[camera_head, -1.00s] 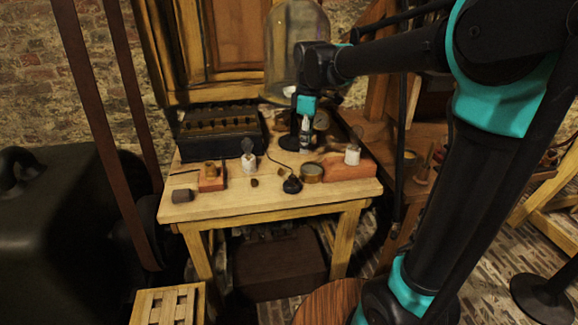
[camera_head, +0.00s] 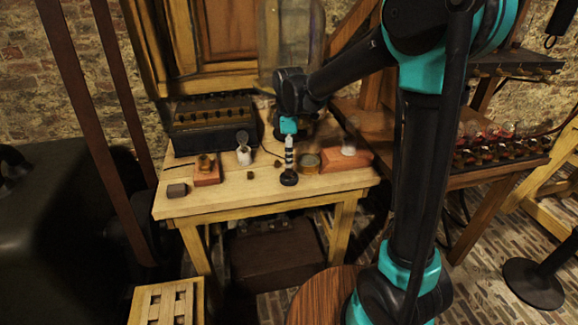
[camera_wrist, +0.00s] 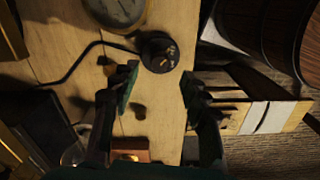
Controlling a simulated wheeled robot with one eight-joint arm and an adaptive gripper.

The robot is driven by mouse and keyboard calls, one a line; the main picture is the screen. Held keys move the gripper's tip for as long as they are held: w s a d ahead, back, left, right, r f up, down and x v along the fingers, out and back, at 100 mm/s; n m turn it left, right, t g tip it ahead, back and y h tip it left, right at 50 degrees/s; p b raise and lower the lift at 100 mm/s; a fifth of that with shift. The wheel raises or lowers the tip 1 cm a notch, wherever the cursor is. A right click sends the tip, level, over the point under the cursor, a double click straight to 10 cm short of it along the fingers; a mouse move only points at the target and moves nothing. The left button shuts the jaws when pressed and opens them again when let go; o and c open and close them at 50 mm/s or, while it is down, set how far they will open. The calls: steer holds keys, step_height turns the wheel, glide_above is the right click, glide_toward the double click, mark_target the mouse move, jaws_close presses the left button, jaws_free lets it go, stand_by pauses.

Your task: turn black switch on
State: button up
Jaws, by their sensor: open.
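The black switch (camera_head: 289,179) is a small round black thing on the wooden table near its front edge. In the wrist view the switch (camera_wrist: 159,52) shows brassy marks on its top, and a black cable runs from it to the left. My gripper (camera_head: 289,158) points down just above the switch in the head view and partly covers it. In the wrist view my gripper (camera_wrist: 159,88) is open, with nothing between its fingers. The switch lies just beyond the fingertips, between their lines. I cannot tell whether the gripper touches it.
A round brass-rimmed dial (camera_head: 306,161) stands close right of the switch. A brick-red block (camera_head: 346,161) is farther right. A white jar (camera_head: 243,155), a small red block (camera_head: 206,176) and a dark cylinder (camera_head: 177,190) are left. A dark box (camera_head: 213,125) and glass dome (camera_head: 290,45) stand behind.

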mark_target(289, 172)
steer(key=shift+f, duration=2.2)
jaws_close()
